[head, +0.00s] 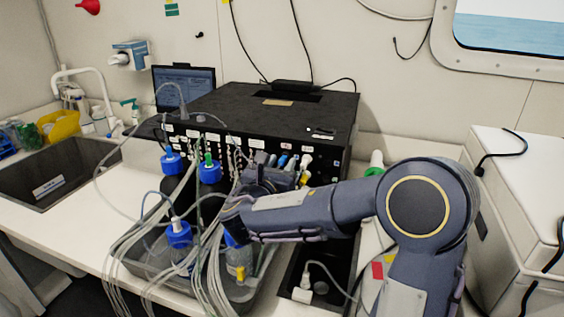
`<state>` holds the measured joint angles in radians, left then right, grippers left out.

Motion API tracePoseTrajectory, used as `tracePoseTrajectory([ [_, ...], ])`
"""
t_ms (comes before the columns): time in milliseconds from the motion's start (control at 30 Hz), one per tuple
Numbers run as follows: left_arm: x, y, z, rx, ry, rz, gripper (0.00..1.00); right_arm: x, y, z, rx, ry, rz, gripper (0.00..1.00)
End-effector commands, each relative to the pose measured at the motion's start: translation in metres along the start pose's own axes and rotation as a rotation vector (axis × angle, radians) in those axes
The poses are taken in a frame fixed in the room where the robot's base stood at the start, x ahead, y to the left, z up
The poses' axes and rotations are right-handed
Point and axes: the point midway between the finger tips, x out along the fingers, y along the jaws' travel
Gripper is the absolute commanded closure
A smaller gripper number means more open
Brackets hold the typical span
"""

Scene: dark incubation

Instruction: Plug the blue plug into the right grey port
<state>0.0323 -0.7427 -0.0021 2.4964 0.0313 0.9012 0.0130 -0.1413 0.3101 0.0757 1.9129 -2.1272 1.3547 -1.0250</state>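The black box (262,116) stands on the bench against the wall, with a row of labelled ports along its front face. A small blue plug (283,160) shows at the right part of that face, beside grey and white plugs. I cannot tell how far it sits in a port. The right grey port cannot be made out, as my arm and the plugs cover that area. My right gripper (262,178) is in front of the box's face, just left of and below the blue plug. Its fingers are too small and dark to read, and whether it holds anything is hidden. My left gripper is out of view.
Bottles with blue caps (179,232) and many loose tubes stand in a grey tray (154,261) before the box. A sink (55,172) is at the left, a laptop (184,82) behind the box. A white case (515,190) stands at the right.

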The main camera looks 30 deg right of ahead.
Motion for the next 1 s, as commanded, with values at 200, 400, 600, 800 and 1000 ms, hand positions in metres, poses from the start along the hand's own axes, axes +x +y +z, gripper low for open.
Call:
tracePoseTrajectory([
  [200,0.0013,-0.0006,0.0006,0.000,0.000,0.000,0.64,0.0000,0.0000,0.0000,0.000,0.000,0.000,0.65],
  [400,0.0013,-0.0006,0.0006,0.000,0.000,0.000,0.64,0.0000,0.0000,0.0000,0.000,0.000,0.000,0.79],
  [600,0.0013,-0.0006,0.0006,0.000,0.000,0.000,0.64,0.0000,0.0001,0.0000,0.000,0.000,0.000,1.00],
  [800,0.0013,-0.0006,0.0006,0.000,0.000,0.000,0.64,-0.0001,0.0001,0.0000,0.000,0.000,0.000,1.00],
  [1000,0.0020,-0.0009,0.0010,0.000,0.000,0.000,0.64,-0.0059,0.0006,0.0002,0.001,-0.001,0.001,1.00],
])
